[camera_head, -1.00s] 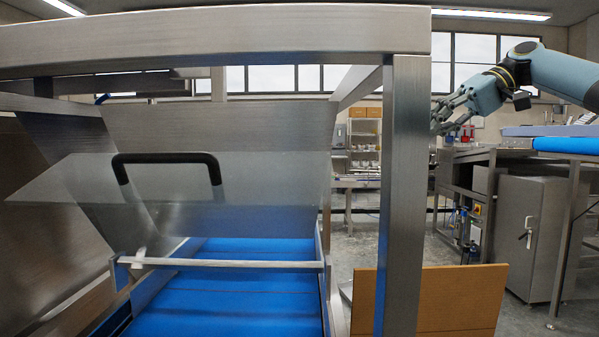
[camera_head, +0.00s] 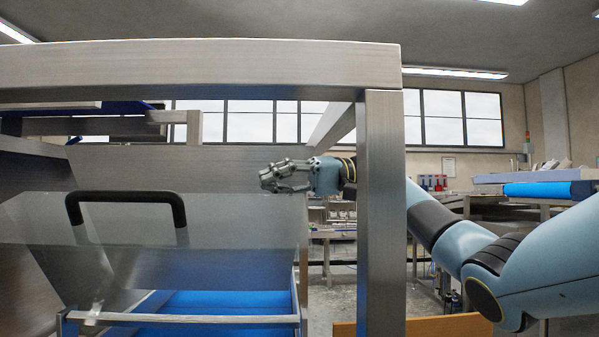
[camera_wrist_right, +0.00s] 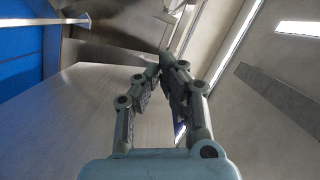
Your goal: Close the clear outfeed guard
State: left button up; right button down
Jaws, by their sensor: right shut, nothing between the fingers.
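The clear outfeed guard (camera_head: 240,222) is a see-through tilted panel above the blue belt in the head view. Its black U-shaped handle (camera_head: 126,197) stands up on its left part. The guard is raised, with its lower edge above the belt. My right gripper (camera_head: 266,180) is shut and empty. It shows inside the steel frame, to the right of the handle and a little higher, apart from it. The right wrist view also shows the shut fingers (camera_wrist_right: 167,62). My left gripper is not in view.
A thick steel frame has a top beam (camera_head: 200,65) and a right post (camera_head: 381,220); my right arm passes behind the post. A steel crossbar (camera_head: 180,318) spans the blue belt (camera_head: 220,302). Another blue conveyor (camera_head: 540,189) stands at the right.

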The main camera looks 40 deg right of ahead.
jog(key=shift+s+a+f+p, duration=0.25)
jog(key=shift+s+a+f, duration=0.15)
jog(key=shift+s+a, duration=0.25)
jog(key=shift+s+a+f+p, duration=0.25)
jog(key=shift+s+a+f, duration=0.1)
jog(key=shift+s+a, duration=0.25)
jog(key=shift+s+a+f, duration=0.15)
jog(key=shift+a, duration=0.05)
